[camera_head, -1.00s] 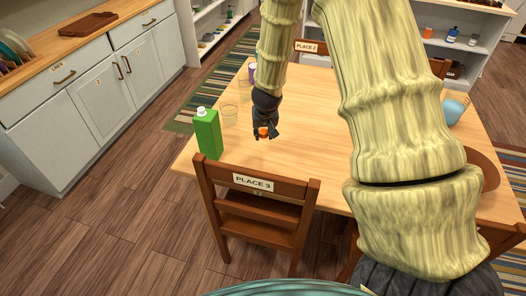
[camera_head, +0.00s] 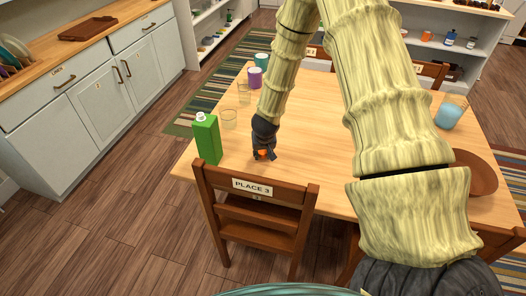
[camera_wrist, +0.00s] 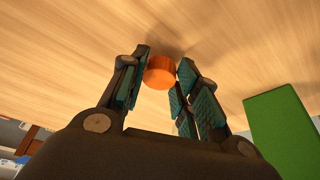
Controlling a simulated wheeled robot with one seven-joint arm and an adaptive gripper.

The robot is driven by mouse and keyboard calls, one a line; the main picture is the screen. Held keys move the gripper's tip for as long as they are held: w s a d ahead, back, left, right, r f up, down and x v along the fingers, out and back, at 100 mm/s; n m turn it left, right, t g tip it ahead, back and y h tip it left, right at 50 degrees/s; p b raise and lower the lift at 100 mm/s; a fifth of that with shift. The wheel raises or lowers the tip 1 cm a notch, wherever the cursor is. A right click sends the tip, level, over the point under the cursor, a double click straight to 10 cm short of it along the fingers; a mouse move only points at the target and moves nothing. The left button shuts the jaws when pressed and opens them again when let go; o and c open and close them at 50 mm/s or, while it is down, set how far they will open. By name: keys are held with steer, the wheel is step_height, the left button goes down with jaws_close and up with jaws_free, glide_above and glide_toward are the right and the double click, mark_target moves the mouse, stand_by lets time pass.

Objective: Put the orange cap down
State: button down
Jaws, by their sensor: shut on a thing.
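The orange cap (camera_wrist: 159,72) is between the two fingertips of my gripper (camera_wrist: 161,75) in the wrist view. It is small and round, and the pale wooden table top shows right behind it. My gripper is shut on it. In the head view my gripper (camera_head: 264,154) is low over the near left part of the table (camera_head: 315,120), with the cap (camera_head: 263,153) showing as an orange spot at its tip. I cannot tell whether the cap touches the table; a soft shadow lies beside it in the wrist view.
A green carton (camera_head: 207,138) with a white cap stands left of my gripper. Clear glasses (camera_head: 229,118), a purple cup (camera_head: 255,78) and a teal cup (camera_head: 262,60) stand behind. A chair marked PLACE 3 (camera_head: 252,213) is at the near edge. The table right of my gripper is clear.

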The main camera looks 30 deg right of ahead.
steer(key=shift+f, duration=0.4)
steer(key=shift+f+b, duration=0.2)
steer(key=shift+b, duration=0.1)
steer(key=c, duration=1.1)
jaws_free()
steer(key=shift+r+p, duration=0.3)
steer(key=shift+r, duration=0.3)
steer(key=b+v, duration=0.1)
steer(key=v, duration=1.1)
steer(key=shift+b, duration=0.35)
